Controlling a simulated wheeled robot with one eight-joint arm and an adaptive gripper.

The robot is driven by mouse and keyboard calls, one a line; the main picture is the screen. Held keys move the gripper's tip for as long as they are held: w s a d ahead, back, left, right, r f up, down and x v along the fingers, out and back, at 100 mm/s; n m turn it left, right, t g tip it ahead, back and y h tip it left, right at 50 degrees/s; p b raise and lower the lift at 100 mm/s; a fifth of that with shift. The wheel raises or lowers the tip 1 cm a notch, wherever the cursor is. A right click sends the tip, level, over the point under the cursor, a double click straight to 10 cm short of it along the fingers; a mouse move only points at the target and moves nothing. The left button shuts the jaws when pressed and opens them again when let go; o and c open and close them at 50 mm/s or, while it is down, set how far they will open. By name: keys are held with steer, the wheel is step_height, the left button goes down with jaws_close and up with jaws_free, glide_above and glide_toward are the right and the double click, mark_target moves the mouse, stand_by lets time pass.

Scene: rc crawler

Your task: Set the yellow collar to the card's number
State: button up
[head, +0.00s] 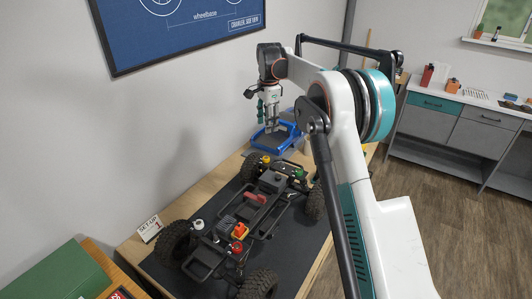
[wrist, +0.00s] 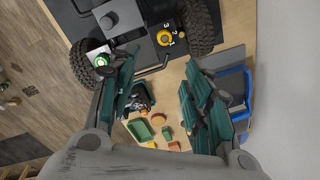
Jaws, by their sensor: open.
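The yellow collar (wrist: 165,38) sits on the crawler's dark chassis near a wheel, at the top of the wrist view. White numerals, seemingly 1, 2 and 3, stand beside it; which one it is set to cannot be told. In the head view the yellow collar (head: 266,160) shows small at the chassis's far end. The set-up card (head: 150,228) stands at the table's left edge and seems to read 1. My gripper (head: 270,126) hangs above the far end of the table, beyond the collar. In the wrist view my gripper (wrist: 160,80) is open and empty, its fingers apart from the collar.
The crawler (head: 255,205) rests on a dark mat with big tyres around it. A green-topped part (wrist: 101,60) is on its other side. The wall is close.

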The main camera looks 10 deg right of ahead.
mark_target(266, 158)
steer(key=shift+m+g, duration=0.3)
steer(key=shift+m, duration=0.3)
steer(key=f, duration=0.5)
steer(key=w+f+b, duration=0.1)
steer(key=f, duration=0.5)
steer(key=w+f, duration=0.1)
steer(key=f, duration=0.5)
steer(key=shift+w+f, duration=0.15)
steer(key=shift+w, duration=0.05)
jaws_close()
